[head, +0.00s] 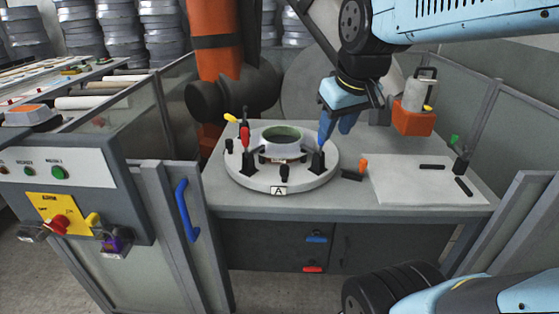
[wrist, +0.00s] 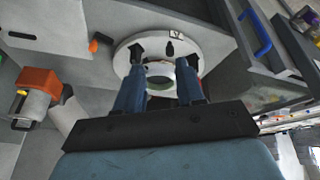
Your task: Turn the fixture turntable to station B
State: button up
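The fixture turntable (head: 248,178) is a round pale disc on the grey bench, with a ring-shaped part (head: 283,146) in its middle. A label marked A (head: 278,190) shows at its front edge; no B label is readable. A red-handled clamp (head: 245,140) stands at its left and a black post (head: 317,162) at its right. My gripper (head: 335,136) is above the turntable's right edge, by the black post. In the wrist view its blue fingers (wrist: 160,58) are apart, with the turntable (wrist: 205,38) beyond them. I cannot tell whether a finger touches the post.
An orange block with a grey canister (head: 414,108) is at the right, near my wrist. A white sheet (head: 425,180) with black bars lies on the bench's right. A control panel (head: 70,185) and a door with a blue handle (head: 187,208) stand at the left.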

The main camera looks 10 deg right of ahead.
jog(key=o, duration=0.3)
jog(key=w+f+n, duration=0.1)
jog(key=w+n, duration=0.1)
jog(key=w, duration=0.2)
jog(key=w+a+n+g, duration=0.1)
jog(key=w+n, duration=0.1)
jog(key=w, duration=0.2)
jog(key=w+f+n+g, duration=0.1)
jog(key=w, duration=0.3)
jog(key=shift+a+f+n, duration=0.3)
jog(key=shift+f+n, duration=0.05)
jog(key=shift+n, duration=0.05)
jog(key=shift+o, duration=0.2)
jog(key=n+g, duration=0.3)
jog(key=n, duration=0.4)
send_over(284, 167)
notch_tip(284, 167, down, 9)
notch_tip(284, 167, down, 14)
jog(key=shift+r, duration=0.1)
grip_shut()
